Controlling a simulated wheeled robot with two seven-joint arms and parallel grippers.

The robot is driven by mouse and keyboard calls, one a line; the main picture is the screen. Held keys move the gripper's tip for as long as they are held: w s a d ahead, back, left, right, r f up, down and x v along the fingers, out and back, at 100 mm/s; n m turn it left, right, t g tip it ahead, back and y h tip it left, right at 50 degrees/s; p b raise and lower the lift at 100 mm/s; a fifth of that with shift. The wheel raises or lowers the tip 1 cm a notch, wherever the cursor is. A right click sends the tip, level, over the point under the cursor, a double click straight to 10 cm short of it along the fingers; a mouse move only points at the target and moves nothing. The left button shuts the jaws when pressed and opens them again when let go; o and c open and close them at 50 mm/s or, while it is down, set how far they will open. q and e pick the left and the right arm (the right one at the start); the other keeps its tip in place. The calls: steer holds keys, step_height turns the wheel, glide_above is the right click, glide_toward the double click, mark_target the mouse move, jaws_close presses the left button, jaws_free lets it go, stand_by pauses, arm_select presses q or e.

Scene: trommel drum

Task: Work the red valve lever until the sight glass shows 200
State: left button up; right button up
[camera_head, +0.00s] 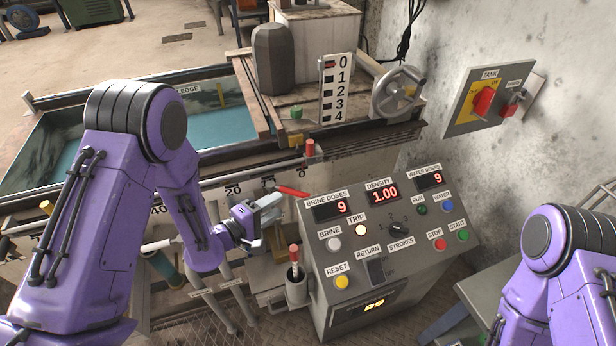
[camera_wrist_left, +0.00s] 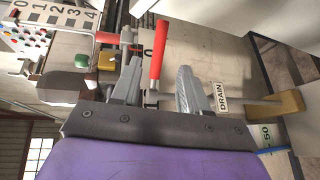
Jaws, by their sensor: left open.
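The red valve lever (camera_head: 292,192) shows as a short red bar just beyond my left gripper, beside the console's left edge. My left gripper (camera_head: 268,205) is open. In the left wrist view the red lever (camera_wrist_left: 158,50) stands between the two spread grey fingers (camera_wrist_left: 160,88); whether either finger touches it I cannot tell. A DRAIN label (camera_wrist_left: 221,97) is beside the right finger there. The sight glass cannot be clearly made out; part of a scale marked 50 (camera_wrist_left: 267,138) shows at the lower right of the wrist view. My right gripper is out of view.
The grey console (camera_head: 390,240) reads brine doses 9, density 1.00, water doses 9. A cup with a red-tipped rod (camera_head: 295,290) stands left of it. A water tank (camera_head: 225,125), a handwheel (camera_head: 398,92) and a 0-4 scale board (camera_head: 337,88) are behind.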

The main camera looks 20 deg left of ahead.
mark_target(295, 195)
arm_select(q)
steer(key=x, duration=0.7)
steer(key=b+x, duration=0.1)
steer(key=x, duration=0.2)
steer(key=shift+w+d+r, duration=0.1)
steer(key=shift+d, duration=0.3)
jaws_close()
